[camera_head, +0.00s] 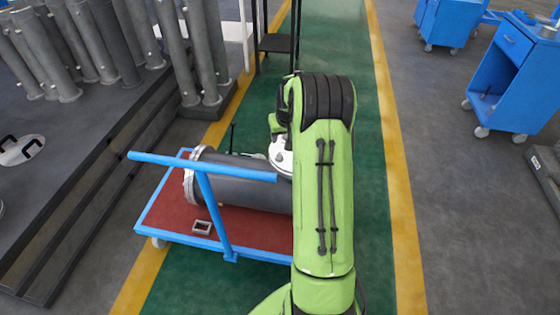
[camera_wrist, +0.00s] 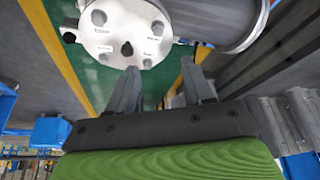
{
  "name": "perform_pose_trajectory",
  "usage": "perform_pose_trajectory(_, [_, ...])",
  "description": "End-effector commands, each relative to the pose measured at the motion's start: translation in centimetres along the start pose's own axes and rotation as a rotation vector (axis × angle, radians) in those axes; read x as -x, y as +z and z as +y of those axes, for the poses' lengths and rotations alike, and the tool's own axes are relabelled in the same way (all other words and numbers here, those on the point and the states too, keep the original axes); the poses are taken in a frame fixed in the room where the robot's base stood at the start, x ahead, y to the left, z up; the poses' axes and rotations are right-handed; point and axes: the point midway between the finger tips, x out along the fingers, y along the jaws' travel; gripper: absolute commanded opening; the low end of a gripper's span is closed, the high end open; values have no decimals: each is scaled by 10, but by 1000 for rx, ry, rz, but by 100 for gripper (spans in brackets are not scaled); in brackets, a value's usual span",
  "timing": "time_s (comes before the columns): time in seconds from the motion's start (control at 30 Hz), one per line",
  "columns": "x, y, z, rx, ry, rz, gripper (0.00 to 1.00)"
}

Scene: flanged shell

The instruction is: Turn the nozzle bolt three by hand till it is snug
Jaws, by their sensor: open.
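A dark grey cylindrical shell (camera_head: 245,183) lies on its side on a cart, with a pale flange at its left end. A white nozzle flange (camera_head: 281,157) stands on the shell, partly hidden by my green arm. In the wrist view the round nozzle face (camera_wrist: 125,32) fills the upper left, with several grey bolt heads around it and a dark spot (camera_wrist: 127,48) near its lower edge. Small labels beside the bolts are unreadable, so I cannot tell which is bolt three. My gripper (camera_wrist: 160,68) is open and empty, its fingertips below the nozzle face. It is hidden in the head view.
The cart (camera_head: 180,212) has a red deck and a blue handle (camera_head: 200,166). Grey pipes (camera_head: 60,55) stand on a dark platform at left. Blue wheeled cabinets (camera_head: 505,75) stand at right.

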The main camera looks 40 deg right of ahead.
Motion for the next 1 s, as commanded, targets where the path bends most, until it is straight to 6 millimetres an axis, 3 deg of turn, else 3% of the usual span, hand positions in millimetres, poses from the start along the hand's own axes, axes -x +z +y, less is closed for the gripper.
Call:
perform_pose_trajectory(0.17, [-23, 0, 6, -9, 0, -1, 51])
perform_pose_trajectory(0.7, [-150, 2, 5, -9, -1, -2, 51])
perform_pose_trajectory(0.83, [-164, 1, 5, -9, -1, -1, 51])
perform_pose_trajectory(1.0, [-167, 0, 5, -9, 0, -1, 51])
